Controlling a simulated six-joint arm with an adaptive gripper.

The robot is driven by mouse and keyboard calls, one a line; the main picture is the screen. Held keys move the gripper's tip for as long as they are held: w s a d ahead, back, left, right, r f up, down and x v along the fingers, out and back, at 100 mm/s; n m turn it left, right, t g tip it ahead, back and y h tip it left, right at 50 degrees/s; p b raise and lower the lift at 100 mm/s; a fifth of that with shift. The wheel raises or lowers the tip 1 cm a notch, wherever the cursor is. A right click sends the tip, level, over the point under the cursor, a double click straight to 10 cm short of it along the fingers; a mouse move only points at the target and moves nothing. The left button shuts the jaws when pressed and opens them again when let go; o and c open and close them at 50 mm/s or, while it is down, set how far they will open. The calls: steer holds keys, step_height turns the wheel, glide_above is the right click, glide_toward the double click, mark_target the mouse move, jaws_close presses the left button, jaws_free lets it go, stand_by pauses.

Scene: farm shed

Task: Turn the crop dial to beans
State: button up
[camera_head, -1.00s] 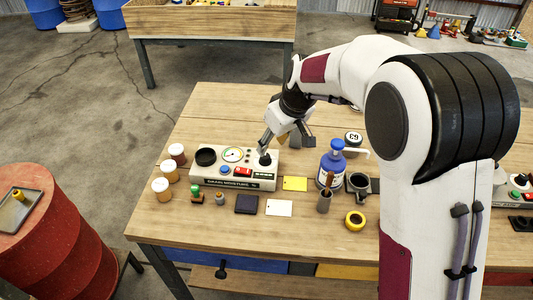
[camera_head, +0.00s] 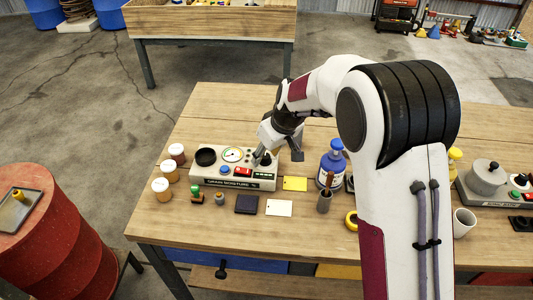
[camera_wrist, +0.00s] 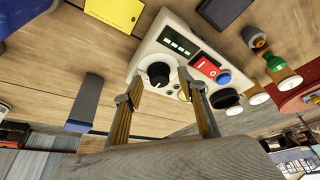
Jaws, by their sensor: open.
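The grain moisture meter (camera_head: 207,181) is a white box at the left of the table, with its display, red switch and blue button also showing in the wrist view (camera_wrist: 150,50). Its black dial (camera_wrist: 158,74) carries a white pointer mark; the crop names around it cannot be read. In the head view the dial is mostly hidden by my gripper (camera_head: 264,159). In the wrist view my gripper (camera_wrist: 161,84) is open, its two fingertips apart, one on each side of the dial. I cannot tell whether either touches it.
A yellow card (camera_head: 295,184), a white card (camera_head: 279,208) and a dark block (camera_head: 247,204) lie near the meter. Jars (camera_head: 161,189) stand to its left. A blue bottle (camera_head: 331,165) and a cup with a brown-handled tool (camera_head: 324,202) stand to its right.

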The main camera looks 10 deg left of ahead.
steer(key=c, duration=1.1)
steer(key=shift+m+h, duration=0.3)
steer(key=shift+m, duration=0.6)
steer(key=shift+s+a+m+t+h, duration=0.1)
steer(key=shift+m+t+h, duration=0.2)
steer(key=shift+m, duration=0.6)
steer(key=shift+s+a+m+t+h, duration=0.15)
steer(key=shift+m+h, duration=0.25)
steer(key=shift+m, duration=0.5)
steer(key=shift+w+m+h, duration=0.1)
steer(key=shift+m+h, duration=0.8)
steer(key=shift+m, duration=1.6)
steer(key=shift+f+m, duration=0.1)
steer(key=shift+m, duration=0.4)
